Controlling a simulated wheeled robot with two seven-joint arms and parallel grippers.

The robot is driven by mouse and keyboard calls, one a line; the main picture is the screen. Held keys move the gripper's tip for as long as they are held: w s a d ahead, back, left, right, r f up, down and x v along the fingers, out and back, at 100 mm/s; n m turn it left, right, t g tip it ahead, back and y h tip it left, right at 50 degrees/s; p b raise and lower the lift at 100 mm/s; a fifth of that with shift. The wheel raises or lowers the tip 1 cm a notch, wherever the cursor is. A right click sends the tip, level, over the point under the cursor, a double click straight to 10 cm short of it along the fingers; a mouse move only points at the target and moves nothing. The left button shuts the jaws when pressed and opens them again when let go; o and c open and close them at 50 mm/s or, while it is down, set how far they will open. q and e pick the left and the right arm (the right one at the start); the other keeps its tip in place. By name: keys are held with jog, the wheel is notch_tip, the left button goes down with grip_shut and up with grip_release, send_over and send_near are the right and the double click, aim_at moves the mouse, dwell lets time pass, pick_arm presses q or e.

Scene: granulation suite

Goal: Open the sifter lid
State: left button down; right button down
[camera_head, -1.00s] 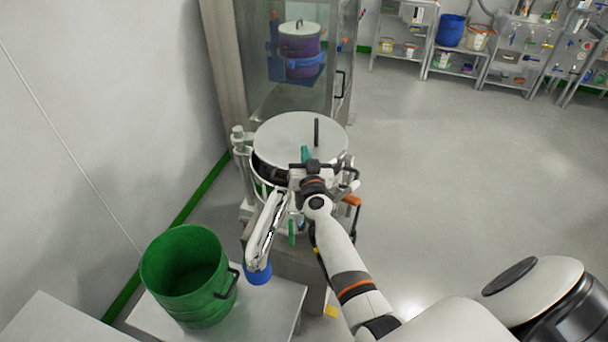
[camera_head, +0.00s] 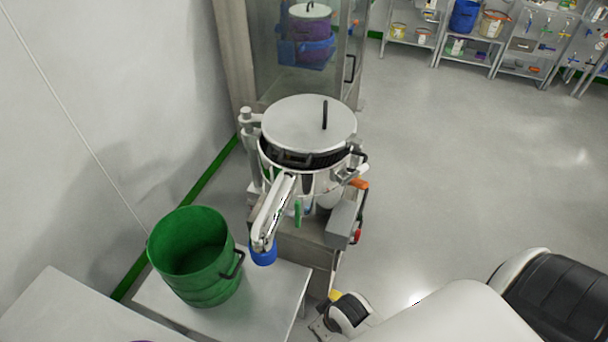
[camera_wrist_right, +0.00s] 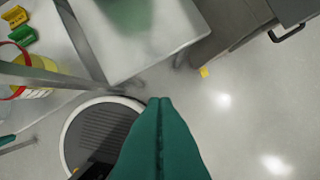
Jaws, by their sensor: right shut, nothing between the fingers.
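The sifter (camera_head: 300,185) stands mid-view in the head view, with its round grey lid (camera_head: 290,120) on top. The lid has a dark upright handle (camera_head: 325,114) near its right side. A dark band shows between the lid's front edge and the metal drum; I cannot tell how wide any gap is. My right gripper (camera_wrist_right: 160,102) is shut and empty, its green fingers together in the right wrist view. In the head view my right wrist is low at the bottom, well below and apart from the lid. My left gripper is not in view.
A green bucket (camera_head: 190,255) stands on a white table (camera_head: 270,295) in front of the sifter. A blue-capped spout (camera_head: 263,252) slopes from the sifter beside it. A glass-fronted cabinet (camera_head: 345,70) stands behind. Open floor (camera_head: 450,170) lies to the right.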

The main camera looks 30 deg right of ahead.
jog(key=s+d+f+g, duration=0.1)
jog(key=s+f, duration=0.3)
jog(key=f, duration=0.4)
jog(key=s+d+f, duration=0.1)
jog(key=s+f, duration=0.2)
jog(key=f, duration=0.4)
jog(key=n+t, duration=1.4)
jog(key=t, duration=0.1)
send_near(297, 164)
jog(key=shift+h, duration=0.4)
jog(key=w, duration=0.4)
jog(key=w+p, duration=0.1)
jog(key=w, duration=0.1)
jog(key=shift+a+f, duration=0.2)
jog(key=shift+a, duration=0.15)
